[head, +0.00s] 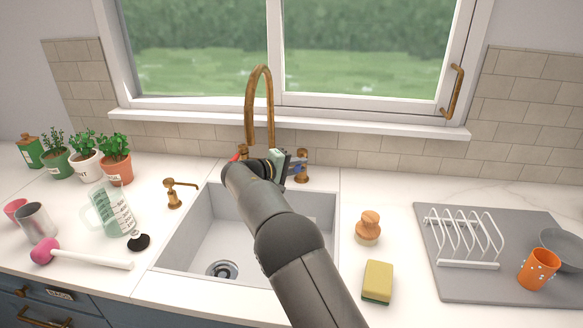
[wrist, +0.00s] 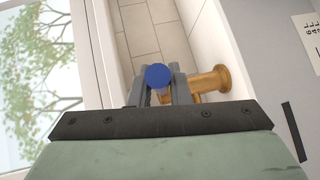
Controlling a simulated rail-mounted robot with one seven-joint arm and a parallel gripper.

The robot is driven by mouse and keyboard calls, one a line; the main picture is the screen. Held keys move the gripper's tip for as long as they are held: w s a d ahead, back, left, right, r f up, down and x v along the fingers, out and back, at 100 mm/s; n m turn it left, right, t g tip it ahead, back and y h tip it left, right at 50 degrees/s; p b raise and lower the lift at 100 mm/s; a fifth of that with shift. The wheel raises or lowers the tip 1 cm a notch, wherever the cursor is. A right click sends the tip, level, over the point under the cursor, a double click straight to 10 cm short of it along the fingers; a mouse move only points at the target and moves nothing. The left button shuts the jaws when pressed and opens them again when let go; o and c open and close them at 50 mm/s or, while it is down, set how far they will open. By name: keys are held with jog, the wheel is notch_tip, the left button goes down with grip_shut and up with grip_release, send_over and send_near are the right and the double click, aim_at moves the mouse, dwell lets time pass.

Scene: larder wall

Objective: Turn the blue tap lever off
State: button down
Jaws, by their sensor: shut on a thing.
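The blue tap lever (wrist: 157,76) shows in the wrist view as a round blue end between the two fingers of my gripper (wrist: 159,86). My gripper is shut on it. Its brass valve body (wrist: 212,81) stands just to the right of the fingers. In the head view my gripper (head: 285,162) is at the right side of the tall brass spout (head: 259,100), and a small bit of the blue lever (head: 295,167) shows next to the brass valve (head: 302,160). The red lever (head: 236,157) is left of the spout, partly hidden by my arm.
The sink (head: 187,238) lies below my arm. A brass soap dispenser (head: 175,193) stands to its left. A brush (head: 368,226) and a sponge (head: 377,281) are to the right, before a grey mat (head: 450,284) with a white rack. The window sill (head: 380,127) runs behind the tap.

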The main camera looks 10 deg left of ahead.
jog(key=shift+r, duration=0.1)
jog(key=c, duration=1.4)
grip_release()
jog(key=shift+o, duration=0.2)
jog(key=shift+a, duration=0.1)
jog(key=b+v, duration=0.3)
jog(key=v, duration=1.4)
jog(key=shift+a, duration=0.2)
jog(key=shift+s, duration=0.15)
